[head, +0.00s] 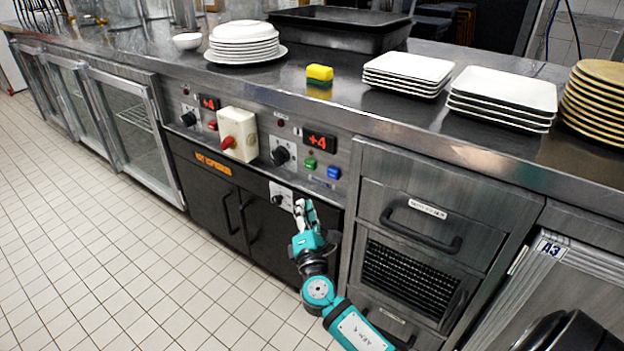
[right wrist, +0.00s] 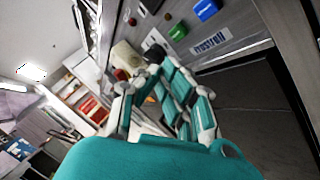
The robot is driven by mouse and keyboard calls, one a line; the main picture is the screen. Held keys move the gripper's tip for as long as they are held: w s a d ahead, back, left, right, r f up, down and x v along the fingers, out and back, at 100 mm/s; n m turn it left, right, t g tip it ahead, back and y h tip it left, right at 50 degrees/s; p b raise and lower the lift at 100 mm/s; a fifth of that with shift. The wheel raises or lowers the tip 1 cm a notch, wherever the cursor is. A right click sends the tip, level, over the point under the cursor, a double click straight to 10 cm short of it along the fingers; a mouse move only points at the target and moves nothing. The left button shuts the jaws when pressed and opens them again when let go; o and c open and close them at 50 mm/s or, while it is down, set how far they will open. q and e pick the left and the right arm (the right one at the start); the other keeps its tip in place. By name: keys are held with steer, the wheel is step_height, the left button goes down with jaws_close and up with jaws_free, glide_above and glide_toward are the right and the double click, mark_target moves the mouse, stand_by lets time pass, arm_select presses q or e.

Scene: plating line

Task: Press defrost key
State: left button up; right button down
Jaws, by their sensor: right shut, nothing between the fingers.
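The control panel holds a green key (head: 310,163) and a blue key (head: 333,172) below a red "+4" display (head: 319,141). I cannot read which key is marked defrost. In the right wrist view the blue key (right wrist: 205,9) and the green key (right wrist: 178,31) sit at the top, above a label plate (right wrist: 211,41). My right gripper (head: 304,207) is shut and empty, in front of the counter below the keys and apart from them. Its fingers (right wrist: 160,72) also show in the right wrist view. My left gripper is not in view.
A black knob (head: 280,156) and a cream switch box (head: 238,134) with a red handle are left of the keys. The steel counter (head: 340,106) overhangs the panel and carries plates and a yellow sponge (head: 319,73). The tiled floor (head: 120,265) at left is clear.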

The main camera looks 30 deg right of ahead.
mark_target(333, 173)
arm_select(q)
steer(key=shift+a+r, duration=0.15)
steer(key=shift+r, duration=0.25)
arm_select(e)
steer(key=shift+w+a+r, duration=0.2)
steer(key=shift+w+r, duration=0.05)
steer(key=shift+r, duration=0.5)
arm_select(q)
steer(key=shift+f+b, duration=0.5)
steer(key=shift+b, duration=0.05)
arm_select(e)
steer(key=w+d, duration=0.3)
steer(key=d, duration=0.5)
steer(key=shift+w, duration=0.2)
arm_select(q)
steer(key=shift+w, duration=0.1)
arm_select(e)
steer(key=shift+d, duration=0.15)
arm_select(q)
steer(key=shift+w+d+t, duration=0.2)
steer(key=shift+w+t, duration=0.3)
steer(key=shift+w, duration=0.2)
arm_select(e)
steer(key=shift+w+d, duration=0.15)
steer(key=shift+d, duration=0.15)
